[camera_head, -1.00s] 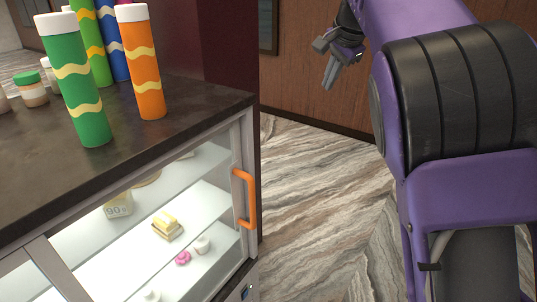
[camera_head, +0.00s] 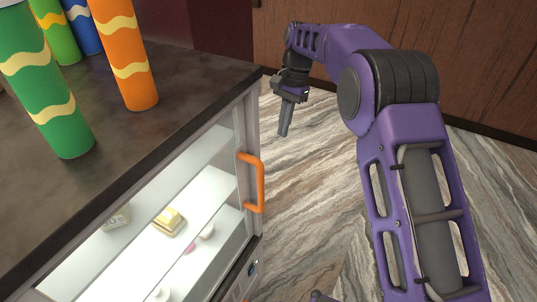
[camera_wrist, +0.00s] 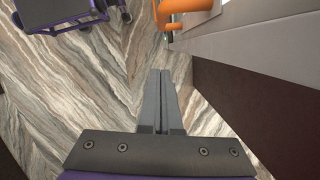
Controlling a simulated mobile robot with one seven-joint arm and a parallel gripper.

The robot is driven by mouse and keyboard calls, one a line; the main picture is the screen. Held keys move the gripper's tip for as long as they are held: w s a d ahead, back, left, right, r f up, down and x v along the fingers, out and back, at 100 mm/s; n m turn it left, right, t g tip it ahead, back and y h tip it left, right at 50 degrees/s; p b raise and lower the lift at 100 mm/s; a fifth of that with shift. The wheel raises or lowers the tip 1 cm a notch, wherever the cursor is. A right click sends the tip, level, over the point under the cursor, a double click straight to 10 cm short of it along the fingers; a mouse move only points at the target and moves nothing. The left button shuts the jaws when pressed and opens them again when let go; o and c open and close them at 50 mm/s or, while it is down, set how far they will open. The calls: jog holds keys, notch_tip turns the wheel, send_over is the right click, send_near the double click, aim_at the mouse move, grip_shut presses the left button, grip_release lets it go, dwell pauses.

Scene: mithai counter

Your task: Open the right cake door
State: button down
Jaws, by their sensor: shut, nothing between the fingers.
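The right cake door (camera_head: 246,130) is a glass door with a grey frame on the front of the display case, and it looks shut. Its orange handle (camera_head: 260,183) stands upright near the door's right edge. My gripper (camera_head: 283,133) is shut and empty, pointing down beside the case, to the right of the handle and apart from it. In the wrist view my gripper (camera_wrist: 163,72) shows its fingers together over the floor, and the orange handle (camera_wrist: 178,12) is at the top edge, partly cut off.
The dark countertop (camera_head: 190,75) holds an orange tube (camera_head: 125,55), a green tube (camera_head: 45,90) and other tubes at the left. Sweets stand on glass shelves inside the case. The marble floor (camera_head: 315,200) in front of the case is clear. A brown wooden wall (camera_head: 480,90) stands behind.

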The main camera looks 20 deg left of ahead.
jog(key=s+a+f, duration=0.1)
jog(key=s+f, duration=0.5)
jog(key=f, duration=0.3)
jog(key=shift+s+a+f+b, duration=0.15)
jog(key=shift+a+f+b, duration=0.15)
jog(key=shift+a+b, duration=0.05)
jog(key=s+a, duration=0.2)
jog(key=s, duration=3.1)
jog(key=shift+s+a, duration=0.4)
